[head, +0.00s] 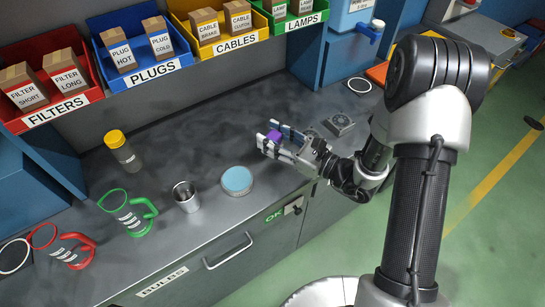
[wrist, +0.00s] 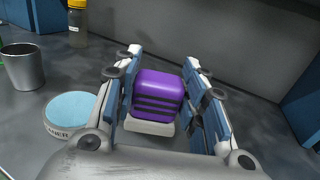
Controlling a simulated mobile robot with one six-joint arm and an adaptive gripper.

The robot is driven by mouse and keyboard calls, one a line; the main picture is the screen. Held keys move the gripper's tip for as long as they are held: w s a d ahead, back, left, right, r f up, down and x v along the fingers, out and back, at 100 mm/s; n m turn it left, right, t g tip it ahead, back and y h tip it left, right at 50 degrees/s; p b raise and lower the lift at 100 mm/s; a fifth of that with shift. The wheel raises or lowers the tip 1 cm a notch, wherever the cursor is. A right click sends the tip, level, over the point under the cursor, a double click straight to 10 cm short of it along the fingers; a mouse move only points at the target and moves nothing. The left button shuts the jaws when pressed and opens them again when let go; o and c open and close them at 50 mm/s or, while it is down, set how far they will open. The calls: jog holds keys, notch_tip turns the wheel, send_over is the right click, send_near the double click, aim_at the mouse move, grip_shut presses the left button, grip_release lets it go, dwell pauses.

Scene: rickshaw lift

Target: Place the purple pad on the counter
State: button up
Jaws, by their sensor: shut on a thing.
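The purple pad (wrist: 158,95) is a small block with dark stripes across its front. It sits between the two blue-lined fingers of my gripper (wrist: 160,85) in the wrist view. My gripper (head: 277,144) is shut on the pad, and the purple pad (head: 274,136) also shows between the fingers in the head view. The gripper is over the grey counter (head: 215,150), right of the middle. A pale piece shows under the pad in the wrist view. I cannot tell whether the pad touches the counter.
A round blue-topped tin (head: 237,181), a metal cup (head: 186,197), a yellow-capped jar (head: 122,151) and green (head: 125,212) and red (head: 65,245) jugs stand to the left. A grey device (head: 339,124) lies behind the gripper. Labelled bins (head: 140,55) line the back. Bare counter lies left of the fingers.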

jog(key=shift+f+b, duration=1)
jog(key=shift+f, duration=2.25)
jog(key=shift+f, duration=0.2)
jog(key=o, duration=1)
jog(key=shift+r, duration=0.1)
